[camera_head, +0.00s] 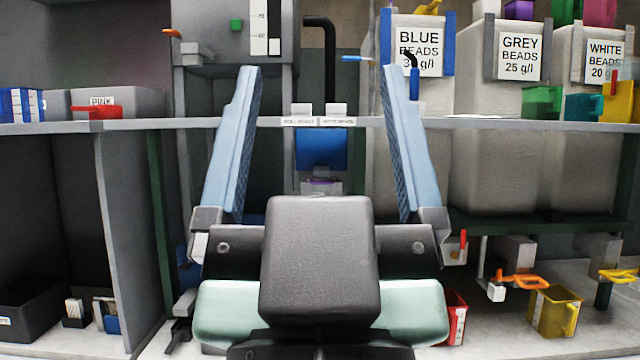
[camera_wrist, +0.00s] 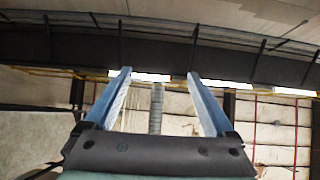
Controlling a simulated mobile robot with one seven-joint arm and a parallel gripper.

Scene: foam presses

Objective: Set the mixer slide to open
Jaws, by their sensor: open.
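My gripper (camera_head: 320,72) is open, with its two long blue fingers pointing up and far apart. Nothing is between the fingertips in the wrist view (camera_wrist: 159,74). No part is labelled as the mixer slide, so I cannot tell for sure which it is. A grey panel (camera_head: 215,20) at the upper left carries a small green block (camera_head: 236,24) and a white scale strip (camera_head: 258,30) with marks. A dark piece (camera_head: 274,46) sits at the strip's lower right. These stand apart from my gripper. My gripper hides part of the middle of the scene.
A grey shelf edge (camera_head: 130,124) runs across the view. Bead bins stand at the right, labelled blue (camera_head: 419,45), grey (camera_head: 521,50) and white. A yellow jug (camera_head: 553,311) stands below.

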